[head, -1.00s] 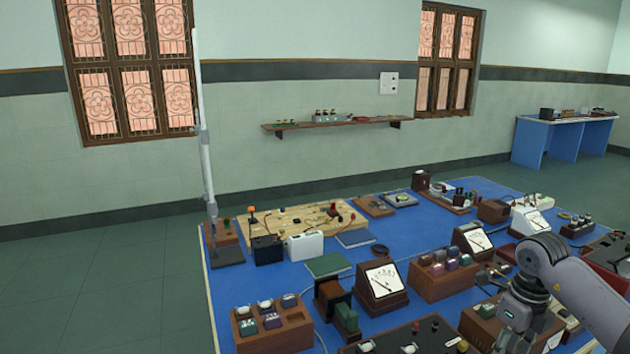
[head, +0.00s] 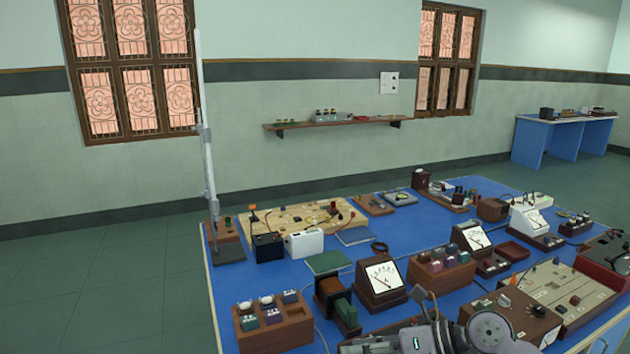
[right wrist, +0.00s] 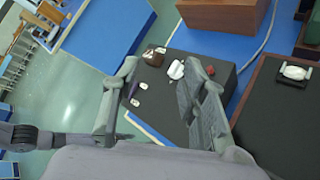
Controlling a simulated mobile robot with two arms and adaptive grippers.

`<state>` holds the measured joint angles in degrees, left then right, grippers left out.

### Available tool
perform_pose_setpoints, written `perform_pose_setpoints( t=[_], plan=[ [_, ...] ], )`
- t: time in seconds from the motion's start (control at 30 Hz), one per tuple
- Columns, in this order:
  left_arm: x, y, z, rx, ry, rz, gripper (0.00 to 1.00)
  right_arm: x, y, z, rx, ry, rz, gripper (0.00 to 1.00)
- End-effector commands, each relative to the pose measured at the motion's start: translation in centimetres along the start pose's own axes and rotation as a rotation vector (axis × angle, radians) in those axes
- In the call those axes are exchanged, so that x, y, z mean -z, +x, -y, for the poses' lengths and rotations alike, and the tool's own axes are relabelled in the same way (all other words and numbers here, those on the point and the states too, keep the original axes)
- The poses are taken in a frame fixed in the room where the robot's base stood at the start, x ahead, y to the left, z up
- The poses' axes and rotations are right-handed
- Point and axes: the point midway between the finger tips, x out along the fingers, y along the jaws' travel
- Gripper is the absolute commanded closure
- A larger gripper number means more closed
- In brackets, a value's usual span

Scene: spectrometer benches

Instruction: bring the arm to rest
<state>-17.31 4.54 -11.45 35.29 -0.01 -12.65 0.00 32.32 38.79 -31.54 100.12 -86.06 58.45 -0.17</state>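My right arm comes in at the bottom right of the head view, low over the front of the blue bench (head: 225,315). Its wrist shows at the bottom edge, and the gripper's fingers cannot be made out clearly there. In the right wrist view my right gripper (right wrist: 163,72) is open, its two fingers apart with nothing between them. Behind the fingers lie a dark panel with small knobs (right wrist: 205,68) and the green floor. My left arm and gripper are not in the head view.
A tall grey stand (head: 208,150) rises at the left corner. The floor at left is clear.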

Motion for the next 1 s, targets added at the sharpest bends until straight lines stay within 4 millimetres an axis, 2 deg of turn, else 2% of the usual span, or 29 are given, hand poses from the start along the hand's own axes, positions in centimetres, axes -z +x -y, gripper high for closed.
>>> perform_pose_setpoints(
  t=[0.03, 0.1, 0.2, 0.23, 0.3, 0.37, 0.43, 0.5, 0.57, 0.67, 0.77, 0.8, 0.9, 1.0],
  plan=[
    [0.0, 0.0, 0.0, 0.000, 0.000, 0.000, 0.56, -0.6, 1.0, -2.4, -0.097, 0.056, 0.100, 0.61],
    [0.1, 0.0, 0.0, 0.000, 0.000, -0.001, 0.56, -2.2, 1.2, -5.2, -0.219, 0.152, 0.256, 0.61],
    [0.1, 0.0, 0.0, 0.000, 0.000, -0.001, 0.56, -4.5, 0.0, -7.7, -0.364, 0.325, 0.479, 0.61],
    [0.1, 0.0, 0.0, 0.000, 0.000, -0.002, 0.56, -5.1, -0.6, -8.0, -0.398, 0.385, 0.545, 0.61],
    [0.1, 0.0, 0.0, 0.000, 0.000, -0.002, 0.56, -6.3, -2.4, -8.0, -0.468, 0.536, 0.698, 0.61],
    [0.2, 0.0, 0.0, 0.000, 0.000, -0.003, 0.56, -6.8, -4.0, -7.1, -0.511, 0.678, 0.825, 0.61],
    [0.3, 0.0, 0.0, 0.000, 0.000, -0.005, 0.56, -6.7, -6.0, -5.3, -0.541, 0.856, 0.967, 0.61],
    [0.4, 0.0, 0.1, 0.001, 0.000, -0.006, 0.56, -5.7, -7.7, -2.8, -0.546, 1.046, 1.101, 0.61],
    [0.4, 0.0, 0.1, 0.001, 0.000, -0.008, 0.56, -4.1, -8.9, -0.4, -0.530, 1.217, 1.208, 0.61],
    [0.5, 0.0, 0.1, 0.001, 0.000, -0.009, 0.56, 0.2, -10.3, 3.6, -0.463, 1.512, 1.365, 0.61],
    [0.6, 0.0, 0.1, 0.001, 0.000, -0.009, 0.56, 6.4, -10.8, 6.8, -0.342, 1.814, 1.488, 0.61],
    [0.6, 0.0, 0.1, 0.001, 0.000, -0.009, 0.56, 9.2, -10.8, 7.7, -0.278, 1.934, 1.525, 0.61],
    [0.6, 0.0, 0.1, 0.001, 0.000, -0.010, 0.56, 15.8, -10.4, 8.5, -0.107, 2.196, 1.580, 0.61],
    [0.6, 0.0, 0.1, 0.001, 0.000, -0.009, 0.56, 21.1, -10.1, 8.1, 0.051, 2.385, 1.595, 0.61]
  ],
)
